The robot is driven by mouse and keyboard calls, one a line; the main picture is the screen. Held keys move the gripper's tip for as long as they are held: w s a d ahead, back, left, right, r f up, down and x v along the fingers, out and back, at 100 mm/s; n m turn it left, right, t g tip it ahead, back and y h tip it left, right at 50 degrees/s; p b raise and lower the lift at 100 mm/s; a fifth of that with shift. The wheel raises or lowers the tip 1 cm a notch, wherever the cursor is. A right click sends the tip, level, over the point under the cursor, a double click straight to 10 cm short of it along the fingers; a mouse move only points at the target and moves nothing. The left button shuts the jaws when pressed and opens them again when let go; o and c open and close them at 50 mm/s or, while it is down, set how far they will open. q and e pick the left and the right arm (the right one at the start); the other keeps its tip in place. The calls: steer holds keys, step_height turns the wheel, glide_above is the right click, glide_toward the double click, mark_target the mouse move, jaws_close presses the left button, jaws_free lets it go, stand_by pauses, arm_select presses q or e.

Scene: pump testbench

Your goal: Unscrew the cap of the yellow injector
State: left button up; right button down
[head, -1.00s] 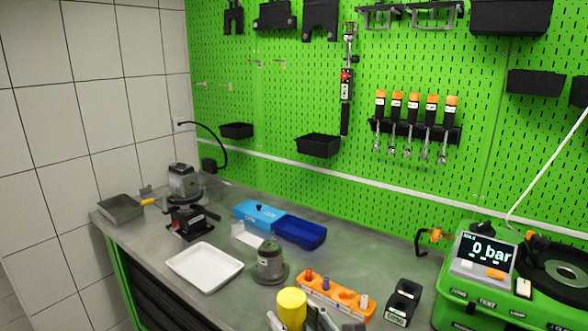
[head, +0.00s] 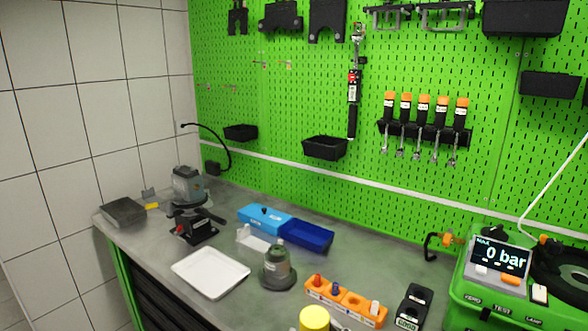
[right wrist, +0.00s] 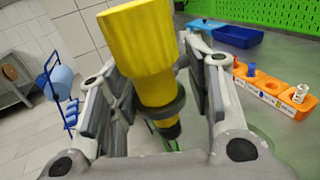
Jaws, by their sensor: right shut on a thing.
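The yellow injector (right wrist: 145,50) is in my right gripper (right wrist: 157,75). In the right wrist view it stands slightly tilted, its wide ribbed yellow end up, with a dark grey ring and a black tip below. The gripper is shut on it, with a finger on each side. In the head view only the injector's round yellow top (head: 314,319) shows at the bottom edge; its lower part is out of frame. I cannot tell which part is the cap. My left gripper is in neither view.
An orange holder (head: 345,304) with small coloured parts lies on the grey bench, beside a black block (head: 413,306). A grey-green round device (head: 278,268), a white tray (head: 210,272) and blue bins (head: 306,236) stand behind. The green tester (head: 500,300) reads 0 bar.

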steer(key=s+d+f+m+t+h, duration=0.1)
steer(key=s+d+f+m+h, duration=0.2)
steer(key=d, duration=0.4)
steer(key=s+d+f+m+t+h, duration=0.1)
steer(key=s+d+f+m+h, duration=0.1)
steer(key=s+d+f+h, duration=0.3)
steer(key=d, duration=0.3)
steer(key=shift+s+d+m+h, duration=0.25)
steer(key=shift+s+m+h, duration=0.05)
steer(key=shift+m+h, duration=0.1)
